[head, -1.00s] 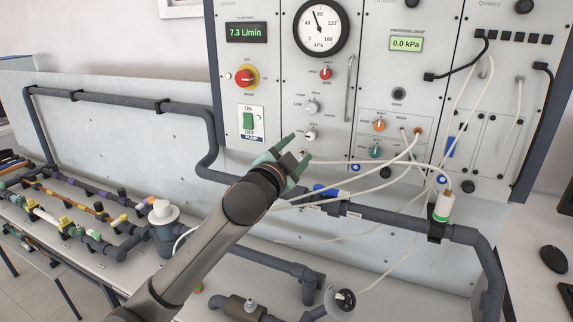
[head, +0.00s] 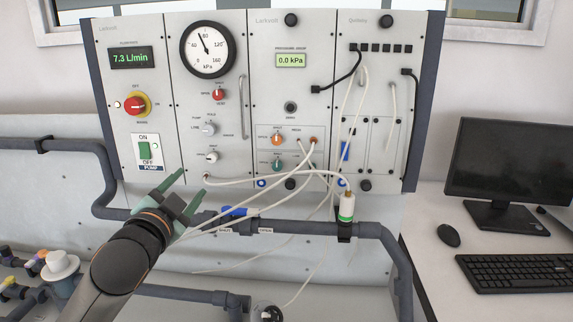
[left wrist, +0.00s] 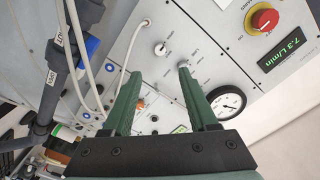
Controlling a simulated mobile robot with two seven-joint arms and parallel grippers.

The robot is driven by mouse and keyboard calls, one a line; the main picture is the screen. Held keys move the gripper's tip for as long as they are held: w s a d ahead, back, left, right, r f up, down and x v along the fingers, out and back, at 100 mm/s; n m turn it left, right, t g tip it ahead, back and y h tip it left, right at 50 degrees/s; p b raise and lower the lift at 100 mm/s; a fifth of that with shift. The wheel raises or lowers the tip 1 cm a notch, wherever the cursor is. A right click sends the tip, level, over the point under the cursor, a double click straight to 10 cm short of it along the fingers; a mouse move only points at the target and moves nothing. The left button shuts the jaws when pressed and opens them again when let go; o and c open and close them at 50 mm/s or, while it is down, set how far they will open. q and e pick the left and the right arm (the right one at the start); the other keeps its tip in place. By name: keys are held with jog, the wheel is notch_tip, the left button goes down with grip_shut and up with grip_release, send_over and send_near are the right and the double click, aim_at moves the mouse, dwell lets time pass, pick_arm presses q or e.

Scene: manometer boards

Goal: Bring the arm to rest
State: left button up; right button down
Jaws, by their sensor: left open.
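My left arm (head: 125,262) comes in from the lower left in the head view. Its green-fingered left gripper (head: 192,183) is open and empty, in front of the lower part of the manometer board (head: 270,70). Its tips appear just left of and below a white knob (head: 212,157). In the left wrist view the open fingers (left wrist: 158,75) stand wide apart, with the board's knobs and a tube beyond them and nothing between them. My right gripper is not in view.
Pale tubes (head: 262,208) run from the board's ports across the area right of the gripper. A dark pipe (head: 370,229) runs below the board. A white-capped fitting (head: 346,207) stands on it. A monitor (head: 510,160) and keyboard (head: 515,272) are at the right.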

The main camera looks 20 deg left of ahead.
pick_arm(q)
jog(key=s+d+f+n+g+h, duration=0.1)
jog(key=s+d+f+g, duration=0.15)
jog(key=f, duration=0.55)
jog(key=s+d+f+g+h, duration=0.1)
jog(key=s+d+f+g, duration=0.15)
jog(key=f, duration=0.45)
jog(key=s+d+f+n+g, duration=0.1)
jog(key=s+f+g, duration=0.15)
jog(key=f, duration=0.55)
jog(key=s+d+f+n+g+h, duration=0.1)
jog(key=s+d+f+g, duration=0.2)
jog(key=s+d+f, duration=0.5)
jog(key=s+d+f+n+g+h, duration=0.15)
jog(key=s+f+g, duration=0.35)
jog(key=s, duration=0.6)
jog(key=w+d+f+t+h, duration=0.1)
jog(key=w+f+t, duration=0.1)
jog(key=f, duration=0.3)
jog(key=w+d+f+t+h, duration=0.1)
jog(key=w+d+f+t, duration=0.1)
jog(key=f+t, duration=0.3)
jog(key=shift+d+f, duration=0.3)
jog(key=shift+f, duration=0.45)
jog(key=shift+a+t, duration=0.1)
jog(key=shift+t, duration=0.15)
